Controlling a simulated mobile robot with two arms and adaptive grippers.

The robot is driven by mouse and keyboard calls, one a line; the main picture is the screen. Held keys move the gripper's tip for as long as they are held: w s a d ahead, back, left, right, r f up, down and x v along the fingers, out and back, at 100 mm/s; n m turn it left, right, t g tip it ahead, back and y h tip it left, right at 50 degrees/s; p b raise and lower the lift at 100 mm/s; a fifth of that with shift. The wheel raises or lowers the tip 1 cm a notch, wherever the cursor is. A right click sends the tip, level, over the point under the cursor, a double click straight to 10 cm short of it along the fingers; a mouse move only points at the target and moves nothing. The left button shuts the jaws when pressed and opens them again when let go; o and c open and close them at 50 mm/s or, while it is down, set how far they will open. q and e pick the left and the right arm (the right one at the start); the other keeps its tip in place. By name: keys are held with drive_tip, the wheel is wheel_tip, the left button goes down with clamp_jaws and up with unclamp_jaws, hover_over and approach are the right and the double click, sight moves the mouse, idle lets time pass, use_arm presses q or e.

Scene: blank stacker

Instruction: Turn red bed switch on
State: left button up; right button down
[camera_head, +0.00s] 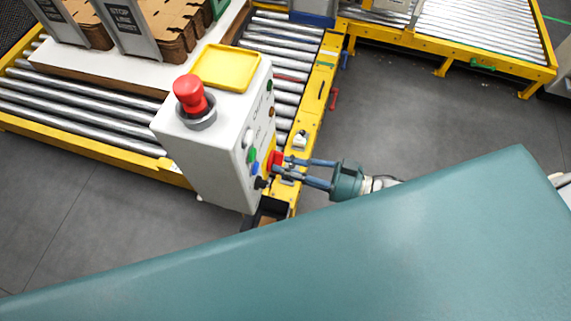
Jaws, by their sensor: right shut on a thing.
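A white control box (213,158) stands in the middle of the head view. On its right side face sits a red switch (277,158) on a yellow backing, near a green button (252,155), a blue button and a black knob (260,183). My right gripper (281,168) reaches in from the right with its fingertips at the red switch. It is shut on the red switch, as far as the small view shows. The fingers partly cover the switch, so its on or off position cannot be told. My left gripper is not in view.
A large red mushroom button (190,92) and a yellow tray (227,67) are on the box's top. Yellow-framed roller conveyors (85,115) run behind and beside it, with stacked brown cardboard (165,28) on a white board. Grey floor (420,110) is free to the right.

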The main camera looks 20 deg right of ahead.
idle(0.5)
drive_tip(key=c, duration=1.5)
unclamp_jaws()
drive_tip(key=shift+c, duration=0.2)
drive_tip(key=v, duration=1.2)
